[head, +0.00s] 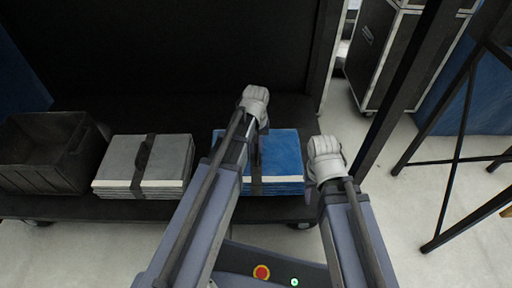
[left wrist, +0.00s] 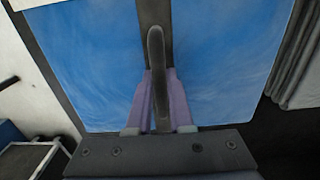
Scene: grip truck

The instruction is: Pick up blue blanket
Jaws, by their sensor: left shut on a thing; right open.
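The blue blanket (head: 281,157) is a folded stack with a dark strap around it, on the dark cart deck in the head view. Its blue top fills much of the left wrist view (left wrist: 225,60). My left gripper (head: 255,103) is over the blanket; in the wrist view its purple fingers (left wrist: 158,98) are shut on the dark strap handle in the middle of the top. In the head view my left arm hides part of the blanket and the fingertips. My right gripper (head: 325,160) is open and empty, just right of the blanket.
A grey strapped blanket stack (head: 145,165) lies left of the blue one, and a black crate (head: 50,150) stands farther left. A dark post (head: 405,90) and a tripod stand (head: 462,130) are at the right. A wheeled case (head: 383,50) stands behind.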

